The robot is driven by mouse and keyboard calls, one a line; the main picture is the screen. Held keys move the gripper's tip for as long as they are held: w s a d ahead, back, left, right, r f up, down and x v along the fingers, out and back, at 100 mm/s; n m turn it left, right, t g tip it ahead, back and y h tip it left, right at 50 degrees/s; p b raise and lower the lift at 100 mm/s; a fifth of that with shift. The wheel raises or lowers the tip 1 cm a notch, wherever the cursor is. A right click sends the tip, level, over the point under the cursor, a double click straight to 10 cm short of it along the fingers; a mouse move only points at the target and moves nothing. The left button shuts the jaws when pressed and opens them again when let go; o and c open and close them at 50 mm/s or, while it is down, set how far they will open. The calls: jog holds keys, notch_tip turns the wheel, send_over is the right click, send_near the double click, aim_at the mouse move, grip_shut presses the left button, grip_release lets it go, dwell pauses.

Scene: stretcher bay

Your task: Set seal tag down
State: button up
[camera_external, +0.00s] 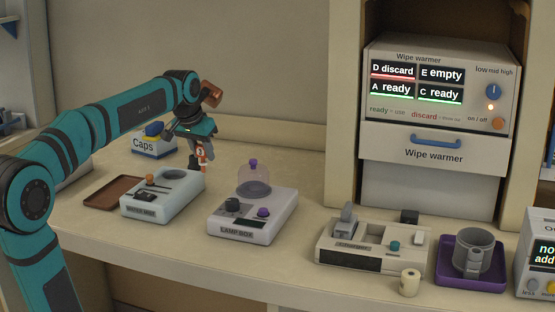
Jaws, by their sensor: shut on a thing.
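My gripper (200,146) points down above the back of the counter, over the back right of a white device with a round recess (163,194). It is shut on a small orange-red and white piece, which looks like the seal tag (203,157). The tag hangs upright between the fingers. Its lower end is close to the device's back right corner; I cannot tell whether it touches. The fingers hide part of the tag.
A brown tray (112,193) lies empty at left. A Caps box (151,146) stands behind. The Lamp box (252,214) with its purple dome is to the right.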

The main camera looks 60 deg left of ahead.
jog(key=w+a+r, duration=0.1)
jog(key=w+a, duration=0.3)
jog(key=a, duration=0.6)
jog(key=w+a+n, duration=0.1)
jog(key=w+a, duration=0.3)
jog(key=a, duration=0.7)
jog(key=w+a+r, duration=0.1)
jog(key=w+a, duration=0.3)
jog(key=a, duration=0.6)
jog(key=a+f, duration=0.4)
jog(key=a, duration=0.8)
jog(key=shift+n+y, duration=0.3)
jog(key=shift+n, duration=0.1)
jog(key=shift+w+d+f, duration=0.1)
jog(key=shift+w+f, duration=0.05)
jog(key=shift+f, duration=1.45)
jog(key=shift+w+d+f, duration=0.1)
jog(key=shift+f, duration=1.5)
jog(key=shift+w+d+f, duration=0.1)
jog(key=shift+w+f, duration=0.05)
jog(key=shift+f, duration=1.45)
jog(key=shift+f, duration=0.1)
jog(key=o, duration=0.9)
jog(key=shift+o, duration=0.2)
jog(key=v, duration=1.2)
jog(key=shift+w, duration=0.2)
